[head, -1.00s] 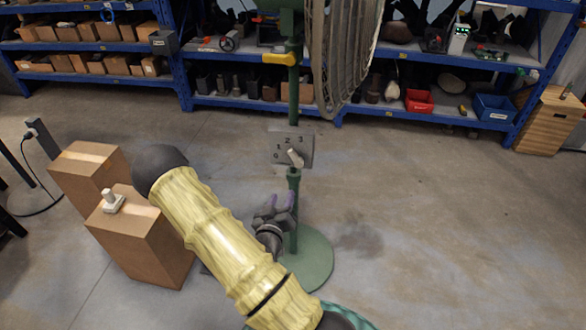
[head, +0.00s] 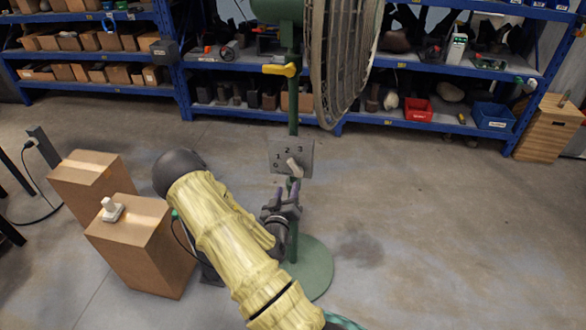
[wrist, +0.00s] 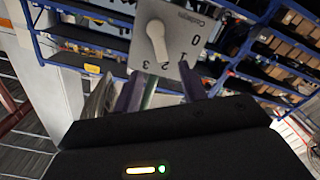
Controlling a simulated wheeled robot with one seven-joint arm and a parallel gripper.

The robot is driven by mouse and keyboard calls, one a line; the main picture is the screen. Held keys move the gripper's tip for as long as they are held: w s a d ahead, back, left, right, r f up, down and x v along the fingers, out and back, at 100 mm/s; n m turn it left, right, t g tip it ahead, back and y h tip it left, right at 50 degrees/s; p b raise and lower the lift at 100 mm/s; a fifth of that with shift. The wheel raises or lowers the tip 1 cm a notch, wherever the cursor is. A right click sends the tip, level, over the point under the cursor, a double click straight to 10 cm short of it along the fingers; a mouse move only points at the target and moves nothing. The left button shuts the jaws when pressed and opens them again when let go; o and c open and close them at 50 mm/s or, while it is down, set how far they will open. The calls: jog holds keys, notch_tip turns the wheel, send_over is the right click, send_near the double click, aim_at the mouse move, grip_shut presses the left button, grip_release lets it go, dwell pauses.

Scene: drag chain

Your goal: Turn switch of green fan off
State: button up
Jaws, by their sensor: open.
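The green fan stands on a green pole with a round green base (head: 312,272). Its grey switch panel (head: 306,150), marked 0, 1, 2 and 3, is on the pole and carries a pale knob (head: 294,168). My gripper (head: 287,193) is open and empty just below the panel. In the wrist view, my gripper (wrist: 160,88) has its purple fingers spread below the panel (wrist: 187,22), apart from the knob (wrist: 158,42). There, one end of the knob lies near the 2 and 3; its exact setting I cannot tell.
The fan's cage (head: 338,60) hangs above the panel at the right. Cardboard boxes (head: 145,245) stand at the left, one with a white switch (head: 111,210) on top. Blue shelving (head: 400,113) lines the back. Floor to the right is clear.

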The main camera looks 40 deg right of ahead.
aim_at(293, 168)
jog(key=x, duration=1)
jog(key=shift+w+d+p, duration=0.1)
jog(key=shift+d+p, duration=0.1)
jog(key=shift+p, duration=0.15)
grip_shut()
